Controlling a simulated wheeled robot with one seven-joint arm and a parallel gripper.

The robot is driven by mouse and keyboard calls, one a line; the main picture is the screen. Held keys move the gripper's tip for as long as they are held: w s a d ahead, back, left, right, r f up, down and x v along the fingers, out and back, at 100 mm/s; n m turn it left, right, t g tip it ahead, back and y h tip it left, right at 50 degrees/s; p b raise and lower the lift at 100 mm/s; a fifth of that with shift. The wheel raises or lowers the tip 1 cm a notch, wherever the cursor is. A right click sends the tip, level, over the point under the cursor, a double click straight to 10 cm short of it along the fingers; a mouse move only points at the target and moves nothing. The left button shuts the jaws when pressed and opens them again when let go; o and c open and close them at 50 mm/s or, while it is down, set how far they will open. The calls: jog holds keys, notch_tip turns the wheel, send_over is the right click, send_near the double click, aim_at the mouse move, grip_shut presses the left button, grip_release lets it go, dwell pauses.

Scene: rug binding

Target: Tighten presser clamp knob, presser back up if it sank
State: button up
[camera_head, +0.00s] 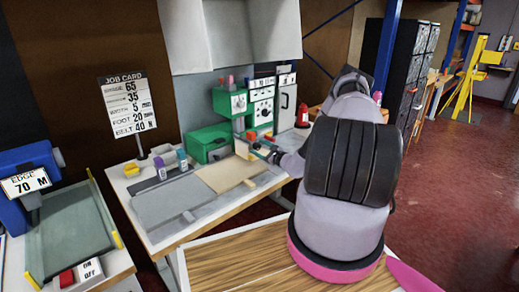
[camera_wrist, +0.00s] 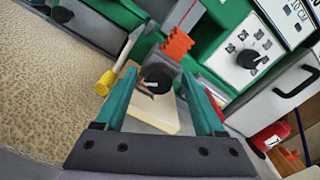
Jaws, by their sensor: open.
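A round black knob (camera_wrist: 158,80) with a pale pointer mark shows in the wrist view, on a grey block of the green machine (camera_wrist: 235,22). An orange-red notched piece (camera_wrist: 177,45) sits just above the knob, below a grey upright bar (camera_wrist: 188,14). My gripper (camera_wrist: 158,84) is open, its two teal fingers either side of the knob in the picture. I cannot tell whether they touch it. In the head view my gripper (camera_head: 262,148) reaches the green machine (camera_head: 207,143) from the right. The knob is too small to make out there.
A yellow-handled tool (camera_wrist: 105,83) lies left of my fingers, by a cream plate (camera_wrist: 150,112). A white-fronted control panel (camera_wrist: 248,58) stands right. The bench (camera_head: 168,205) carries a grey mat and a tan board (camera_head: 230,173). A job card (camera_head: 128,103) stands behind.

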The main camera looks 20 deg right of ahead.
grip_shut()
jog(key=shift+m, duration=0.3)
jog(key=m, duration=1.1)
jog(key=shift+d+m, duration=0.15)
jog(key=shift+m, duration=0.15)
jog(key=m, duration=0.6)
jog(key=shift+f, duration=0.1)
jog(key=m, duration=0.5)
jog(key=shift+d, duration=0.1)
jog(key=shift+m, duration=0.5)
